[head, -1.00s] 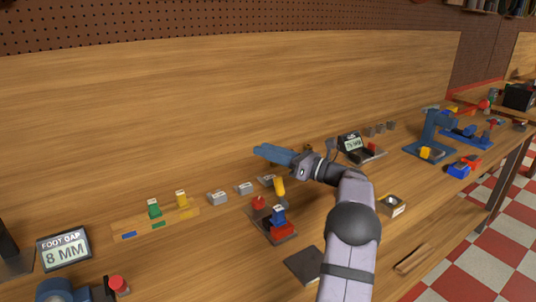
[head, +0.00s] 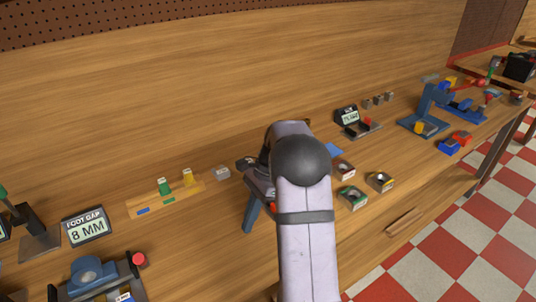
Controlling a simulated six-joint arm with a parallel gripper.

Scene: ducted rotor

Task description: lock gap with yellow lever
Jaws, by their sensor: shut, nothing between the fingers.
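My gripper (head: 252,212) shows only as a narrow blue part, pointing down at the left side of my arm. Its jaws look closed with nothing between them. My arm covers most of the fixture at the middle of the bench, and the yellow lever is hidden behind it. A small red part (head: 272,207) shows beside my gripper, at the arm's edge. I cannot tell whether my gripper touches the fixture or the lever. The foot gap display (head: 87,226) at the left reads 8 MM.
A wooden rail with green and yellow blocks (head: 165,195) and a grey block (head: 221,173) stand left of my arm. A blue fixture with a red knob (head: 139,259) is at the lower left. Small boxes (head: 352,197) lie right of my arm, near the front edge.

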